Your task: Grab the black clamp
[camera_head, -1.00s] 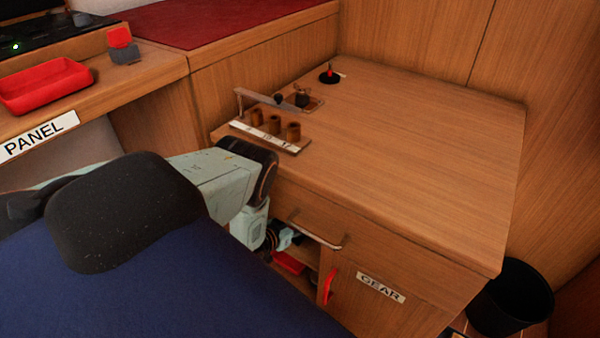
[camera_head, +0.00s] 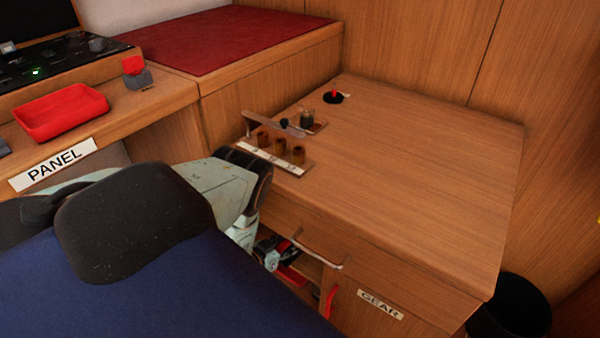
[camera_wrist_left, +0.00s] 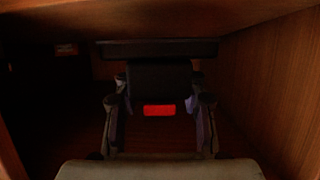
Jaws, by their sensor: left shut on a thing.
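In the left wrist view, the black clamp (camera_wrist_left: 160,78) appears as a dark block with a red patch at its near end. It sits inside a dark wooden cabinet. My left gripper (camera_wrist_left: 160,100) has a finger on each side of it and is shut on it. In the head view, my left gripper (camera_head: 268,252) is partly hidden in the open cabinet under the counter. The clamp cannot be made out in that view. My right gripper is not in view.
The cabinet's wooden side wall (camera_wrist_left: 275,85) is close on the right. A red item (camera_head: 291,277) lies below my gripper in the opening. Above are a drawer handle (camera_head: 318,250) and a counter (camera_head: 420,170) with a rack of brown cups (camera_head: 280,148). The GEAR door (camera_head: 365,310) is beside the opening.

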